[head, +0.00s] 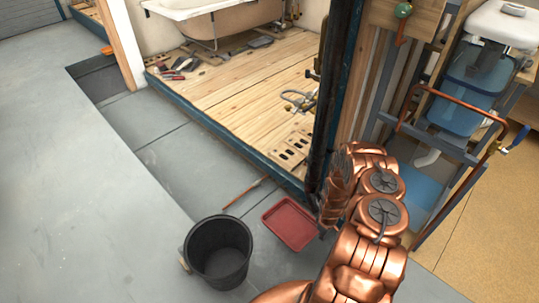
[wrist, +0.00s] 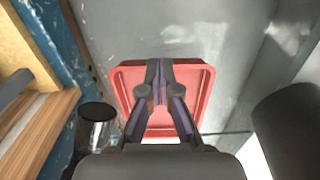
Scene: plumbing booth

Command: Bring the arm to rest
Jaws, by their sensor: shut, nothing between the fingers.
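My arm (head: 365,235) is copper-coloured and reaches up from the bottom of the head view, to the right of the red tray. My gripper (wrist: 160,66) shows in the wrist view, its two dark fingers together at the tips with nothing between them. It points toward the red tray (wrist: 196,75), which lies beyond the fingers on the grey floor. In the head view the gripper's fingers are hidden behind the arm and the dark post.
A black bucket (head: 218,252) stands left of the red tray (head: 291,224). A wooden platform (head: 225,95) holds tools and a bathtub (head: 215,20). A dark post (head: 334,90) and a frame with copper pipe (head: 445,104) stand close to my arm. The left floor is clear.

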